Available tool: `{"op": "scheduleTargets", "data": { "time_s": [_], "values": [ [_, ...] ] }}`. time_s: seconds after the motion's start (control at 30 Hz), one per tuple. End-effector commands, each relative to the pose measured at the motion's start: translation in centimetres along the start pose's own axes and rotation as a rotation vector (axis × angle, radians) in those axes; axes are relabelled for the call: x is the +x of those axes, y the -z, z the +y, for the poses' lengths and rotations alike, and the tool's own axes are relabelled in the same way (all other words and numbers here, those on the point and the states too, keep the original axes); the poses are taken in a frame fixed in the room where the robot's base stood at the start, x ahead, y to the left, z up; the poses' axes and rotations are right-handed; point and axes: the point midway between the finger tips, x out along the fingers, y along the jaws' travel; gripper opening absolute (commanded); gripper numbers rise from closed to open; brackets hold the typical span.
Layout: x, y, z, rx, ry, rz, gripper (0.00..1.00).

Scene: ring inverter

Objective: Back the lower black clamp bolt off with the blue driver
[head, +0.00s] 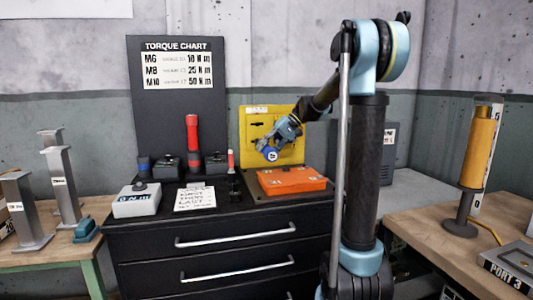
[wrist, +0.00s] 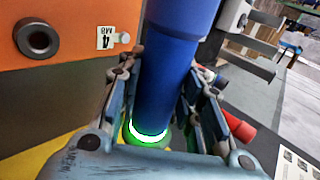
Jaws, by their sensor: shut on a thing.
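The blue driver (wrist: 172,70) is in my gripper (wrist: 163,85). In the wrist view a finger closes on each side of its thick blue body, and a ring glows green at its near end. A dark round socketed part (wrist: 37,38) is on an orange face beside a "4 M8" tag. I cannot tell whether it is a clamp bolt. The driver's far tip is out of view.
The orange case (head: 291,180) lies on the black drawer cabinet (head: 215,222). A red tool (head: 192,135), dark holders, a white box (head: 138,200) and a paper card (head: 195,198) stand to its left. A right-hand table (head: 430,220) holds a yellow cylinder (head: 478,147).

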Motion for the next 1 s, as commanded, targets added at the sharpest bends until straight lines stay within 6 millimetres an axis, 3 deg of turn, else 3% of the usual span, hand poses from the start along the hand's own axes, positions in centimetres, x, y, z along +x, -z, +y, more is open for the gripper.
{"op": "scheduleTargets", "data": {
  "time_s": [1.0],
  "values": [
    [-0.03, 0.88, -0.06, -0.001, 0.001, 0.001, 0.03]
  ]
}}
